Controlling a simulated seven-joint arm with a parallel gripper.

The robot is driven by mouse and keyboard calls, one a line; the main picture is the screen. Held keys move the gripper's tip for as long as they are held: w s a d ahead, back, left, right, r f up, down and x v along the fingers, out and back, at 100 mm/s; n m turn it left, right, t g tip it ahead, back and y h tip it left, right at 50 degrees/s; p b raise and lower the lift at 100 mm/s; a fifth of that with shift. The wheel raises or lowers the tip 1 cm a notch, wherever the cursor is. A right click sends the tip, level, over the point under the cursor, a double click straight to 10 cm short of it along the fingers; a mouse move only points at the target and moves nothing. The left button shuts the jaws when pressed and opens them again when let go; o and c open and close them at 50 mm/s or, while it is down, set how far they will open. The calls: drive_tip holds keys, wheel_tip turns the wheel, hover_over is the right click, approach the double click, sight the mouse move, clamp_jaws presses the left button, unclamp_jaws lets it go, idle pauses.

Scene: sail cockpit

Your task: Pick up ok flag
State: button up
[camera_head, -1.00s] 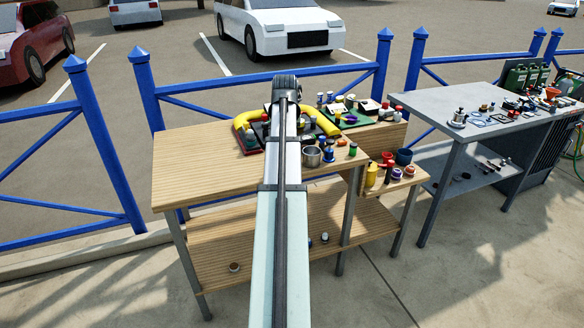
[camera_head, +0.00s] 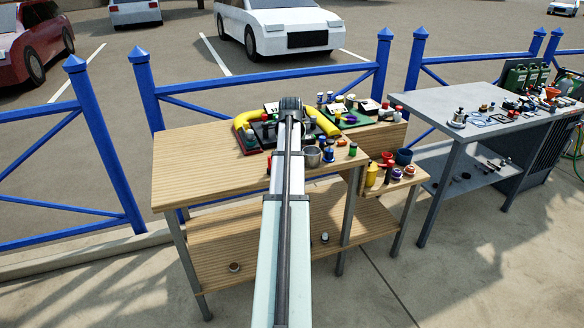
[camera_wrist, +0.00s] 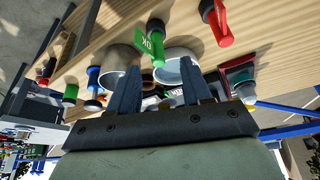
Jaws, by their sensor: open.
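The ok flag (camera_wrist: 151,46) is green with white "OK" lettering on a green stem, near the upper middle of the wrist view. It stands on the wooden tabletop between a metal pot (camera_wrist: 121,58) and a pale blue-rimmed bowl (camera_wrist: 174,69). My gripper (camera_wrist: 158,82) is open with nothing seen held between its two dark fingers. The flag shows beyond the fingertips, roughly in line with the gap and apart from them. In the head view I cannot pick out the flag; my arm covers part of the table.
A red flag-like piece (camera_wrist: 219,24) stands to the right of the ok flag in the wrist view. Small coloured pieces line the left. In the head view, a yellow curved piece (camera_head: 324,121) lies behind, and the wooden table's (camera_head: 195,165) left part is bare.

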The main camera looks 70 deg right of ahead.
drive_tip(key=shift+x, duration=2.6)
drive_tip(key=shift+s, duration=0.15)
clamp_jaws()
